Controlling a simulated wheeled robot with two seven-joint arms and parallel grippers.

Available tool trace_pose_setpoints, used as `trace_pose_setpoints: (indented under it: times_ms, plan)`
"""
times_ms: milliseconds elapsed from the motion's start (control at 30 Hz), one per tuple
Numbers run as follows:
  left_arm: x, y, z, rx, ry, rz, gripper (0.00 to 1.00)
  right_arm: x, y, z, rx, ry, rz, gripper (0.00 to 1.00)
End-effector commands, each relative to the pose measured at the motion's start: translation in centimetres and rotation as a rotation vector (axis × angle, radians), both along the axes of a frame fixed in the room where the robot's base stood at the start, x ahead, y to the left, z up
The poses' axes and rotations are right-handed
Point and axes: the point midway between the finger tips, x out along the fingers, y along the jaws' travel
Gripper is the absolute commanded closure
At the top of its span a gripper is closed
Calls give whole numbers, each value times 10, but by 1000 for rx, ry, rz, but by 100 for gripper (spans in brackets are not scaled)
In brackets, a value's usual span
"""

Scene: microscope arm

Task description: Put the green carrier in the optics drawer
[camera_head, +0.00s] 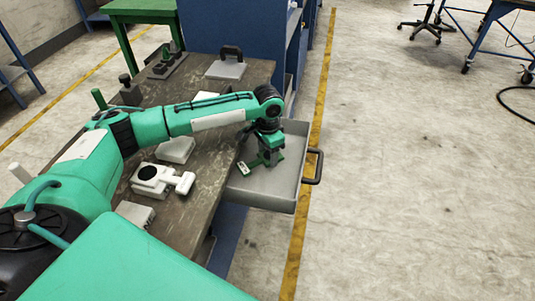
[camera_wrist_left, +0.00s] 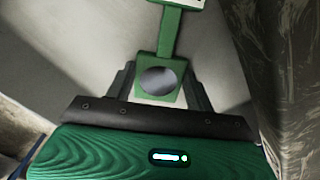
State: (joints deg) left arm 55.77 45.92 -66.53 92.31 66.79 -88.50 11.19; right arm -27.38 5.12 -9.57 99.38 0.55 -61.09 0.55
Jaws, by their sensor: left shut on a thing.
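The green carrier (camera_wrist_left: 168,60) has a round grey lens in a square green body and a bar ending in a white tip. My left gripper (camera_wrist_left: 162,88) is shut on it, with a dark finger on either side of the body. In the head view, my left gripper (camera_head: 268,156) points down over the open optics drawer (camera_head: 285,195), a grey tray with a dark handle. The carrier's bar (camera_head: 253,164) reaches toward the drawer's left side. I cannot tell if the carrier touches the drawer floor. My right gripper is not in view.
A worn workbench (camera_head: 205,205) lies left of the drawer. On it are a white device with a black round top (camera_head: 150,174), white blocks and a grey plate with a black handle (camera_head: 227,66). A blue cabinet (camera_head: 235,28) stands behind.

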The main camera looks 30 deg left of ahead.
Motion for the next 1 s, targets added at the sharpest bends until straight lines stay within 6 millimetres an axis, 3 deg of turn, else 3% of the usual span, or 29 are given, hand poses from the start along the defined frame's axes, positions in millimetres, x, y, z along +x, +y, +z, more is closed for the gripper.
trace_pose_setpoints:
  times_ms: [467,500,567,1000]
  plan:
    - [0,0,-2,0,1,0,71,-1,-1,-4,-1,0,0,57]
    - [0,0,-3,-1,1,-1,38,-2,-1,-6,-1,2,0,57]
    - [0,0,-3,0,0,-1,26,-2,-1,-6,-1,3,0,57]
    - [0,0,1,0,-1,0,24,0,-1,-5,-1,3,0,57]
